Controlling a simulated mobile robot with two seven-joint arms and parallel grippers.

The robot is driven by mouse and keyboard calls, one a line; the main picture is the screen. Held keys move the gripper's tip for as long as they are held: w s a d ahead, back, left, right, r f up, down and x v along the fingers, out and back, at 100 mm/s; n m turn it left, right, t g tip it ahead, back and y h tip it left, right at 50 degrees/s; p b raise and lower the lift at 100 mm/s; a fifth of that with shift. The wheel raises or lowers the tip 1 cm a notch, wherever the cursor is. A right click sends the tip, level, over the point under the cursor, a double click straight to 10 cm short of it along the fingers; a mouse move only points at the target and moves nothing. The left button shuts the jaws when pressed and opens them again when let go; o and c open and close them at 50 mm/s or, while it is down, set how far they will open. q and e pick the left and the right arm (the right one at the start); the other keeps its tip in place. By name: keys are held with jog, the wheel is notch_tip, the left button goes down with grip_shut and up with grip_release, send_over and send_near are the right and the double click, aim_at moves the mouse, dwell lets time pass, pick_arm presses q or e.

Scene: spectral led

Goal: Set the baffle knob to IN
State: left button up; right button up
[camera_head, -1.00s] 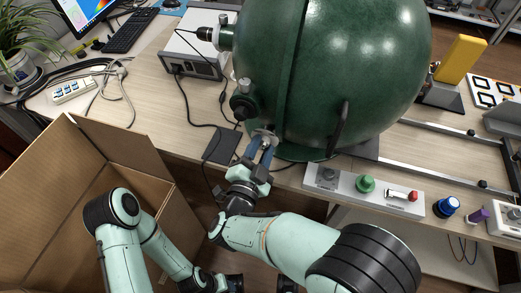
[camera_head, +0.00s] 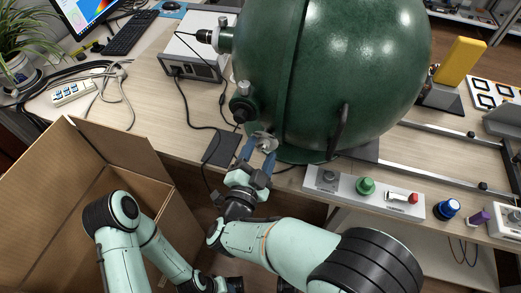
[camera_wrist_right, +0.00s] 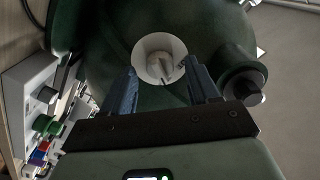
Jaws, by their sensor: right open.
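The baffle knob (camera_head: 265,141) sits on a pale round plate low on the front of the green sphere (camera_head: 330,60). In the right wrist view the knob (camera_wrist_right: 160,67) is a light, ridged piece in the middle of its plate (camera_wrist_right: 148,44). I cannot read any IN mark. My right gripper (camera_head: 258,155) is open in front of the knob. In the right wrist view its blue fingers (camera_wrist_right: 163,78) stand apart on either side of the knob, with nothing held. My left arm reaches the bottom edge of the head view, and its gripper end (camera_head: 229,284) is only partly visible there.
A dark port (camera_head: 242,107) sticks out of the sphere left of the knob. A control panel (camera_head: 335,185) with green and red controls lies along the table's front edge at right. An open cardboard box (camera_head: 60,190) stands at left.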

pick_arm(q)
jog(key=shift+s+r, duration=0.1)
jog(key=shift+r, duration=0.05)
pick_arm(e)
jog(key=v, duration=1.2)
jog(key=shift+s, duration=0.3)
jog(key=shift+a, duration=0.1)
